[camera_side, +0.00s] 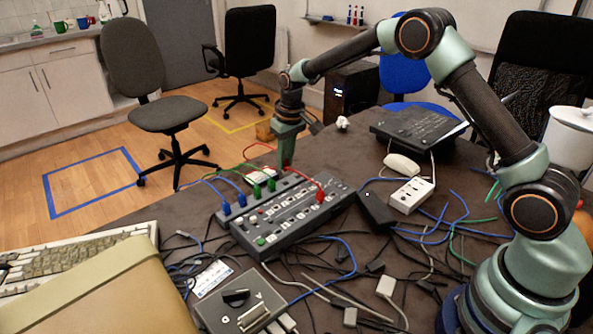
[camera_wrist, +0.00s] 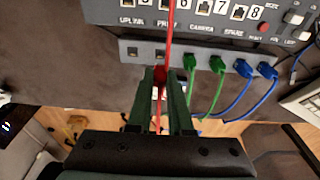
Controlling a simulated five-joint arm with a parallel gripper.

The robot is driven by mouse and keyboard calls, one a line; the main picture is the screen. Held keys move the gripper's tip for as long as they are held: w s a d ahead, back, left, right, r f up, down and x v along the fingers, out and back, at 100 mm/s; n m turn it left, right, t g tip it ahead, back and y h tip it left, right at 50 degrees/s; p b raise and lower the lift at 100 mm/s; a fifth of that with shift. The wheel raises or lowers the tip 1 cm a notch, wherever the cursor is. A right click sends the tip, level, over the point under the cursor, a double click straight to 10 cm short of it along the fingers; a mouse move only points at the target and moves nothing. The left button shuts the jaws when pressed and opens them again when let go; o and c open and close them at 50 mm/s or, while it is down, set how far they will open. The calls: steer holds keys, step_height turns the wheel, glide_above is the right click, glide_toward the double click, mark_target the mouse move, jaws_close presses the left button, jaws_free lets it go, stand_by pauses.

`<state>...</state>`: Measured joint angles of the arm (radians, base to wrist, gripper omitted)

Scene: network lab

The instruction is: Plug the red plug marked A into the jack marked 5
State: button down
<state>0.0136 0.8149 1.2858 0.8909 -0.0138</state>
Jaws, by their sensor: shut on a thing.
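My gripper (camera_side: 285,160) hangs over the rear strip of the grey panel. In the wrist view my gripper (camera_wrist: 160,80) is shut on a red plug (camera_wrist: 159,75) with a red cable running up across the panel. The plug overlaps the strip's near edge; I cannot tell if it touches it, nor read its letter. Jack 5 (camera_wrist: 130,3) is cut off by the wrist view's top edge, left of the jacks labelled 6, 7 and 8.
Green plugs (camera_wrist: 190,63) and blue plugs (camera_wrist: 243,68) stand in the grey strip (camera_wrist: 145,55) to the right of my gripper. Loose cables and a grey box (camera_side: 240,305) crowd the front.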

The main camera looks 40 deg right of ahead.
step_height(320, 180, up, 4)
glide_above(315, 183)
steer(key=shift+s+f, duration=0.2)
steer(key=shift+f, duration=1)
steer(key=shift+s+f, duration=0.2)
steer(key=shift+f, duration=1)
steer(key=shift+f, duration=0.85)
stand_by(3.3)
steer(key=c, duration=0.8)
jaws_free()
steer(key=shift+o, duration=0.2)
